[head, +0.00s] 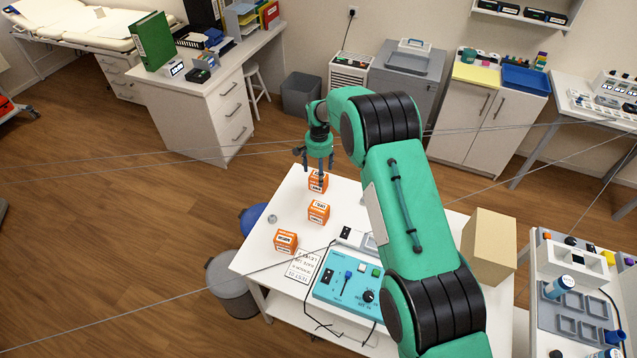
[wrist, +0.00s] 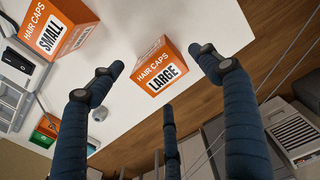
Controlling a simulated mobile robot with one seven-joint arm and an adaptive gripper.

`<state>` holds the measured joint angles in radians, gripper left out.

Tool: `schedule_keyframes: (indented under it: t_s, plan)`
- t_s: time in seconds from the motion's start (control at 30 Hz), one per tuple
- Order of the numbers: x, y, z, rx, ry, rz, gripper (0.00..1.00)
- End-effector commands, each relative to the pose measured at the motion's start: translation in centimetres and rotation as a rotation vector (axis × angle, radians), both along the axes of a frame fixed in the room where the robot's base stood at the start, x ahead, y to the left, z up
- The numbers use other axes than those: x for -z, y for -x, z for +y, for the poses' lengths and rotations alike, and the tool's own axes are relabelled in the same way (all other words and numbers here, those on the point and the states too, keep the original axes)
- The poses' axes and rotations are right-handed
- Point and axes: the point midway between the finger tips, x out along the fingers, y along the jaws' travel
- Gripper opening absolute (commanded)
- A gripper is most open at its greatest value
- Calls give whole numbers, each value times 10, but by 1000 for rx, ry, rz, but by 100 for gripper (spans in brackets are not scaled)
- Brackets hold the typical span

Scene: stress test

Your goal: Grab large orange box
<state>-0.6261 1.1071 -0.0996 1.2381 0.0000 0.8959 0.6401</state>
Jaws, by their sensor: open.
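The large orange box (wrist: 163,68), labelled HAIR CAPS LARGE, stands on the white table close to its edge. In the wrist view it lies between and just beyond my fingertips, with no contact visible. It appears to be the farthest orange box (head: 318,182) in the head view, partly covered by a finger. My gripper (head: 318,165) is open and empty, pointing down just over that box; its dark fingers are spread in the wrist view (wrist: 160,75). An orange box labelled SMALL (wrist: 58,28) stands to the upper left, cut by the frame.
Two more orange boxes, a middle one (head: 318,212) and a nearer one (head: 286,241), stand on the white table (head: 300,195). A blue control device (head: 345,285), a printed sheet (head: 303,266) and a cardboard box (head: 489,245) lie nearer me. Thin cables cross the scene.

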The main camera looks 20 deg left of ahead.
Motion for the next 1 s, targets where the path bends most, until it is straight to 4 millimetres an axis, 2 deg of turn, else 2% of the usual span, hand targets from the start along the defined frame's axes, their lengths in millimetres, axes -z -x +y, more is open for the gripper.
schedule_keyframes:
  t_s: [0.17,0.6,1.0]
  plan:
    - [6,1,0,0,1,1,77]
    - [48,3,1,0,0,0,77]
    - [52,3,0,0,0,0,77]
